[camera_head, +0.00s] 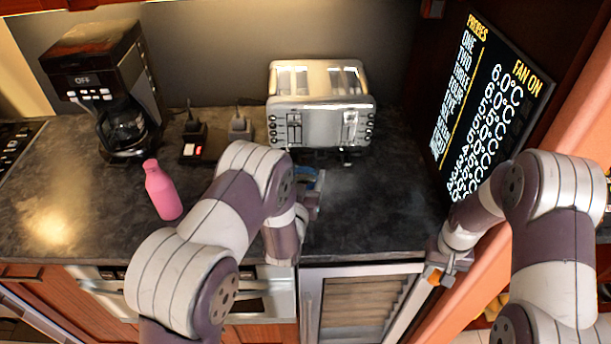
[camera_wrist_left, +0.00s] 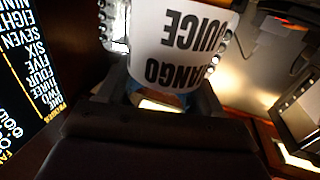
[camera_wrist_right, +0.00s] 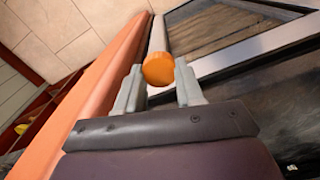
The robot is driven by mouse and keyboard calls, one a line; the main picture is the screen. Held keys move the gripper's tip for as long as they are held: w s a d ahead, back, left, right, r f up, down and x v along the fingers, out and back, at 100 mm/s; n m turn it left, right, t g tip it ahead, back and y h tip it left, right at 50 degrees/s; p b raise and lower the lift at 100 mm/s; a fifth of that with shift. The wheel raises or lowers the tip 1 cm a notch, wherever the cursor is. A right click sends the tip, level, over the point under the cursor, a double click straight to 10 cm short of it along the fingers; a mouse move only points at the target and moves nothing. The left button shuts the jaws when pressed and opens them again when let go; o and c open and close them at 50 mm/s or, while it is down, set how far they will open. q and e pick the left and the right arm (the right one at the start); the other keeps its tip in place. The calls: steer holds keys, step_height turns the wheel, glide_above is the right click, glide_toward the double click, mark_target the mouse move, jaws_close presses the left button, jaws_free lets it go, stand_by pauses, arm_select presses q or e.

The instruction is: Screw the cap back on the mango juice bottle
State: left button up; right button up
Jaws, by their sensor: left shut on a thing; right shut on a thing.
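The mango juice bottle (camera_wrist_left: 180,45) has a white label whose lettering appears upside down in the left wrist view. My left gripper (camera_wrist_left: 158,100) is shut around its blue-brown end. In the head view my left forearm hides most of the left gripper and bottle; only a bluish bit shows beside the wrist. The orange cap (camera_wrist_right: 158,69) is between the fingertips of my right gripper (camera_wrist_right: 159,86), which is shut on it. In the head view the right gripper (camera_head: 447,265) holds the cap (camera_head: 434,278) at the counter's front right edge, apart from the bottle.
A pink bottle (camera_head: 162,192) stands on the dark counter (camera_head: 60,210) at left. A coffee maker (camera_head: 105,85), plugs on a power strip (camera_head: 205,145) and a silver toaster (camera_head: 318,110) stand behind. A black display (camera_head: 490,100) rises at right. The counter's right part is clear.

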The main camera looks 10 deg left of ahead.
steer(key=shift+s+f, duration=0.1)
arm_select(q)
steer(key=o, duration=1.5)
steer(key=shift+f, duration=0.1)
steer(key=shift+r, duration=0.35)
arm_select(e)
steer(key=shift+r, duration=0.3)
step_height(320, 180, down, 2)
steer(key=shift+f+b, duration=0.2)
steer(key=shift+b, duration=0.85)
arm_select(q)
steer(key=s, duration=1.2)
steer(key=shift+d+f, duration=0.1)
steer(key=shift+f, duration=0.1)
